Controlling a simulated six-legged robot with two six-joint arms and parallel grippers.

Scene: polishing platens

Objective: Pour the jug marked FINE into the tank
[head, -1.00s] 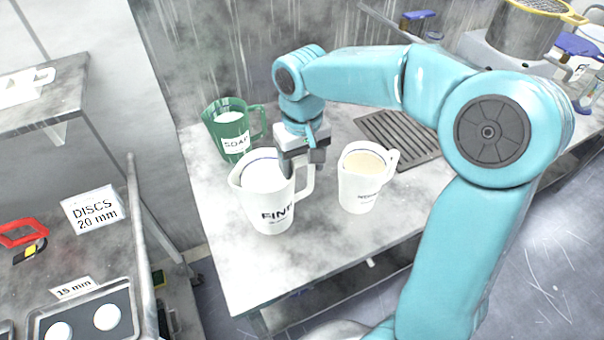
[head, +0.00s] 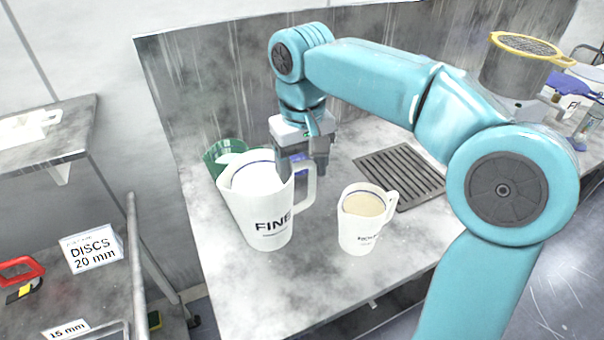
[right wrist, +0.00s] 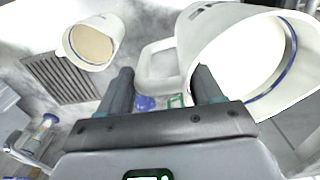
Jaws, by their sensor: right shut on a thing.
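The white jug marked FINE (head: 272,222) is at the left of the bench in the head view, with white contents and a blue line inside its rim. My right gripper (head: 302,170) is shut on its handle. The jug looks nearly upright and lifted a little off the bench. In the right wrist view the jug (right wrist: 296,100) fills the right side, its handle (right wrist: 160,70) between my fingers. A grey metal vessel with a yellow rim and mesh top (head: 515,72) stands at the far right; I cannot tell if it is the tank. My left gripper is not in view.
A second white jug with beige contents (head: 360,232) stands right of the FINE jug. A green jug (head: 213,157) stands behind it, partly hidden. A drain grate (head: 402,175) lies in the bench. A shelf with a DISCS 20 mm sign (head: 93,250) is at left.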

